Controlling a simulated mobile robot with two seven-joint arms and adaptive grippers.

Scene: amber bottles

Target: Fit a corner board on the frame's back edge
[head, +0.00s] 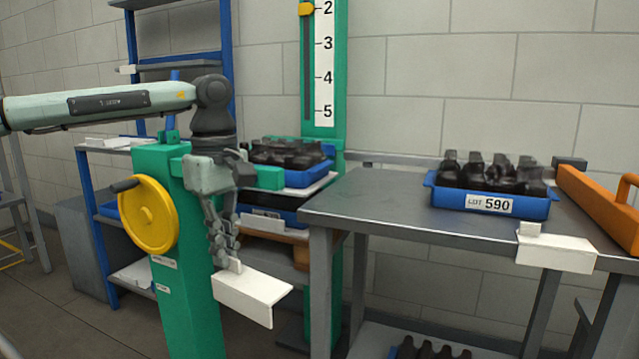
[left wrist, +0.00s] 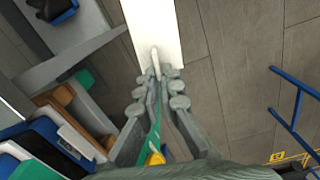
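My left gripper (head: 229,262) is shut on the upright tab of a white L-shaped corner board (head: 250,294). The board hangs in the air in front of the green frame (head: 185,285), with one flange folded down. In the left wrist view the fingertips (left wrist: 157,76) pinch the tab, and the white board (left wrist: 151,28) extends beyond them. The green frame has a yellow handwheel (head: 150,216) and a rear post with a numbered scale (head: 324,70). A second white corner board (head: 556,252) sits at the table's front edge. My right gripper is not in view.
Blue trays of dark bottles (head: 289,158) are stacked between the green posts. A grey metal table (head: 375,205) holds a blue bottle tray labelled LOT 590 (head: 490,203) and an orange handled object (head: 600,205). A blue shelf rack (head: 228,40) stands behind. The table's left part is clear.

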